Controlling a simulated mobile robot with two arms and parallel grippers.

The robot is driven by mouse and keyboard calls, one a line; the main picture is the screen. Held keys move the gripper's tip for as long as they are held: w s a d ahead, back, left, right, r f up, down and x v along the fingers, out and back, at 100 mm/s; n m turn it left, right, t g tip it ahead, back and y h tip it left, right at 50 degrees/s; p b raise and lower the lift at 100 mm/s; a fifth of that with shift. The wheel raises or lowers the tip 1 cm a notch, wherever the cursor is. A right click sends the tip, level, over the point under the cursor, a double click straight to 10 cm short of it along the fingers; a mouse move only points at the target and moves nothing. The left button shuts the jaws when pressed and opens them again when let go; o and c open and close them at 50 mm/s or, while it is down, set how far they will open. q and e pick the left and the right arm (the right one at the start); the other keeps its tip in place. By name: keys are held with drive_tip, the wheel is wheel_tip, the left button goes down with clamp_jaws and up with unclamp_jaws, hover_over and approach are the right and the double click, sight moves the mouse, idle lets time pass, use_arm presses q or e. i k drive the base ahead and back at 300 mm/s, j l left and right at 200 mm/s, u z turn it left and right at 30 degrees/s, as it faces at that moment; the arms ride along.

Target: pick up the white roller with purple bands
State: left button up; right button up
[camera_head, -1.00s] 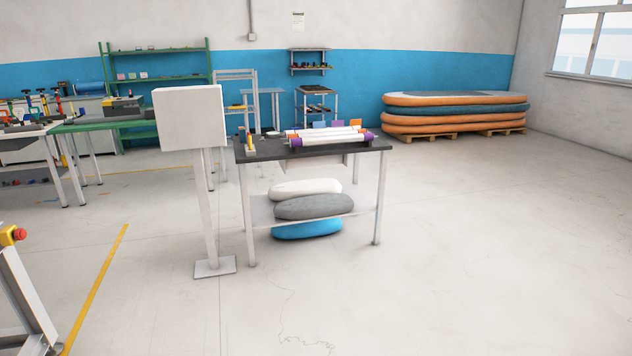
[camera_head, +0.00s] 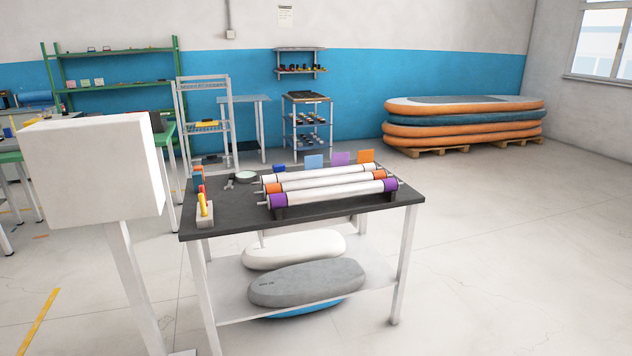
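The white roller with purple bands (camera_head: 335,193) lies on a dark rack at the front of the black-topped table (camera_head: 232,221). It has a purple band at each end and metal shaft ends. Behind it lies a white roller with orange bands (camera_head: 322,182), parallel to it. Behind that is another white roller (camera_head: 315,173), whose end bands I cannot make out clearly. Neither of my grippers is in view.
A white box on a post (camera_head: 92,170) stands at the front left, beside the table. Tools with yellow and red handles (camera_head: 204,208) stand at the table's left edge. The floor to the right (camera_head: 510,240) is clear.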

sight(326, 194)
drive_tip(key=i, duration=0.8)
drive_tip(key=i+z, duration=0.1)
drive_tip(key=i, duration=0.7)
drive_tip(key=i+j, duration=0.15)
drive_tip(key=i, duration=0.65)
drive_tip(key=l+z, duration=0.05)
